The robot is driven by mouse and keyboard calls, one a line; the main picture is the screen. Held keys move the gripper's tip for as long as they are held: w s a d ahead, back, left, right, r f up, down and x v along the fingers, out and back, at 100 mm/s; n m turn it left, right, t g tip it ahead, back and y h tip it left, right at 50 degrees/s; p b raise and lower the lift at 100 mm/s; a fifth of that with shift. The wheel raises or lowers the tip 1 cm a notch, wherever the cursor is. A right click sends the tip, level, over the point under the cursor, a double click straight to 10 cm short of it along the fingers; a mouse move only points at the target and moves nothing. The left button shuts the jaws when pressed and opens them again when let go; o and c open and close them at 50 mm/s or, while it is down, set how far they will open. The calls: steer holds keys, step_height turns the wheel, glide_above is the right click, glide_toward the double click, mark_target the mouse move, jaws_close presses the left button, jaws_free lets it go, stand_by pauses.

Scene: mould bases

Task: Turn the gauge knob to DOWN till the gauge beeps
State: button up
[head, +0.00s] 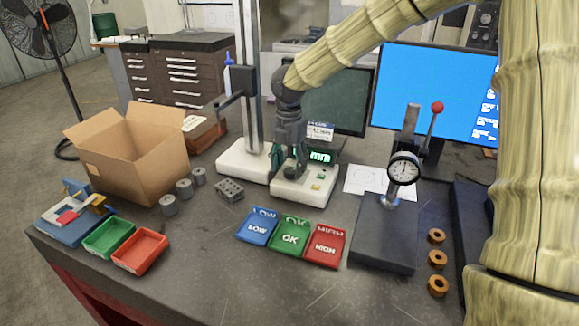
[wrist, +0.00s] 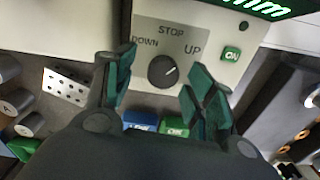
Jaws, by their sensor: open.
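The gauge knob (wrist: 162,70) is a dark round dial on a pale panel (wrist: 200,20), seen in the wrist view. Labels DOWN, STOP and UP stand around it. A light mark on the knob points up and right, toward the UP side. My gripper (wrist: 160,80) is open, with one green-padded finger on each side of the knob in the picture; I cannot tell whether either touches it. In the head view my gripper (head: 289,165) is over the gauge's white base (head: 305,192) and hides the knob. The green display (head: 320,156) shows "mm"; the rest is hidden.
LOW, OK and HIGH trays (head: 290,238) lie in front of the gauge. A drilled block (head: 229,190) and several grey cylinders (head: 184,189) are to the left. A dial indicator stand (head: 385,235) is at the right. An open box (head: 128,155) stands at the left.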

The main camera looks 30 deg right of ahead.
steer(key=shift+s+d+f, duration=0.15)
steer(key=shift+s+f, duration=0.2)
steer(key=shift+f, duration=0.05)
steer(key=shift+w+f, duration=0.2)
steer(key=shift+f, duration=0.1)
steer(key=shift+s, duration=0.1)
steer(key=shift+c, duration=1.3)
steer(key=c, duration=0.8)
